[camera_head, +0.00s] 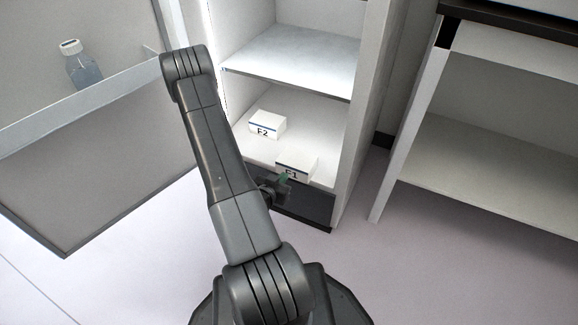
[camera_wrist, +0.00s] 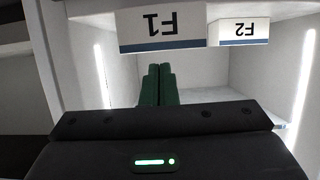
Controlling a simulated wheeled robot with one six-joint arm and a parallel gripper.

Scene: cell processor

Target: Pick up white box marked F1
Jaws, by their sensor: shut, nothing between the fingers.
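The white box marked F1 (camera_head: 296,165) has a blue stripe and sits at the front of the lower shelf in the open cabinet. It also shows in the wrist view (camera_wrist: 161,27), with its label upside down. My gripper (camera_head: 283,181) is in front of the box, low at the shelf's front edge, and partly covers its label in the head view. In the wrist view its green fingers (camera_wrist: 158,84) are together and empty, apart from the box in the picture. Whether they touch the box cannot be told from the head view.
A white box marked F2 (camera_head: 267,124) stands behind and left of F1 on the same shelf. An upper shelf (camera_head: 300,60) is above. The open door (camera_head: 100,150) at the left carries a bottle (camera_head: 80,64). A white shelf unit (camera_head: 490,130) stands at the right.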

